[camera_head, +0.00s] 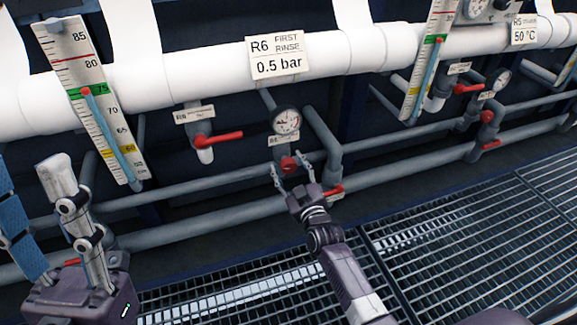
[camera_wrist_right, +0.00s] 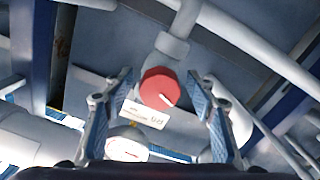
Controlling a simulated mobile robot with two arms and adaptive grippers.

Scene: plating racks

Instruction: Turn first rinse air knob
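The red round knob (camera_head: 288,164) sits on the pipe below the gauge under the R6 First Rinse sign (camera_head: 277,55). In the right wrist view the knob (camera_wrist_right: 157,84) shows face-on with a white pointer mark toward the lower right. My right gripper (camera_head: 290,168) is open in front of the knob, with one finger to each side. In the wrist view its fingers (camera_wrist_right: 160,92) stand apart from the knob with gaps on both sides; whether they reach its depth is unclear. My left gripper (camera_head: 30,172) is open and empty at the lower left.
A round gauge (camera_head: 286,121) is just above the knob, with a small label (camera_head: 283,139) between. A red lever (camera_head: 218,139) is to the left and another red handle (camera_head: 331,192) lies lower right of the knob. Grey pipes run behind; metal grating (camera_head: 450,250) covers the floor.

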